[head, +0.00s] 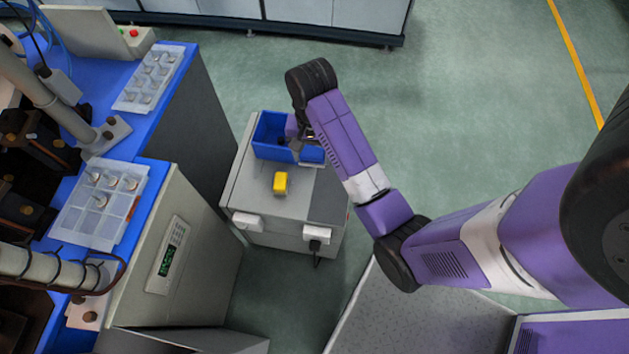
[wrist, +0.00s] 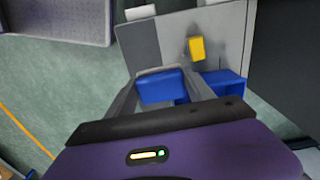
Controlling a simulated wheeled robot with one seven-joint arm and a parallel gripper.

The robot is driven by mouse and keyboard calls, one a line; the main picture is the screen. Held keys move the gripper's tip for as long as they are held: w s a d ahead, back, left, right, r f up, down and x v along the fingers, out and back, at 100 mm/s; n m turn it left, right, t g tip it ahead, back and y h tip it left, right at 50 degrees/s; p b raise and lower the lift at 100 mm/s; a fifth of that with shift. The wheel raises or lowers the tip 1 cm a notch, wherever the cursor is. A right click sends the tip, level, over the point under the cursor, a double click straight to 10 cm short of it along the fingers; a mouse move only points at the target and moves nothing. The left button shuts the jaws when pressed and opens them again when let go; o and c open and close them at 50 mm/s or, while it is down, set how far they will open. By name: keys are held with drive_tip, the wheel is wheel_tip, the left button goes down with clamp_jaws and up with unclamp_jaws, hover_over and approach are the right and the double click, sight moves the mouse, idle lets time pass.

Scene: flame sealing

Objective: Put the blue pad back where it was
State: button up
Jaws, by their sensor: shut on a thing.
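The blue pad (head: 312,155) shows just below my gripper (head: 305,147), at the back right of the small grey cabinet. In the wrist view the pad (wrist: 162,88) sits between the two fingers of my gripper (wrist: 163,92), which is shut on it. A pale strip runs along the pad's far edge there. My arm hides part of the pad in the head view. I cannot tell whether the pad touches the cabinet top or hangs just above it.
A blue bin (head: 268,137) stands left of the pad on the cabinet top (head: 252,190). A yellow block (head: 281,183) lies in front of the bin. A dark grey panel (head: 328,195) covers the top's right part, bare in front. A blue workbench with trays (head: 104,205) stands left.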

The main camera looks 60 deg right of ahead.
sight(315, 193)
drive_tip(key=shift+s+d+f+b, duration=0.15)
drive_tip(key=shift+s+d+b, duration=0.05)
drive_tip(key=shift+b, duration=0.1)
wheel_tip(315, 193, down, 19)
drive_tip(key=b, duration=0.4)
drive_tip(key=shift+f+b, duration=0.25)
drive_tip(key=shift+b, duration=0.05)
drive_tip(key=o, duration=1.4)
drive_tip(key=shift+o, duration=0.2)
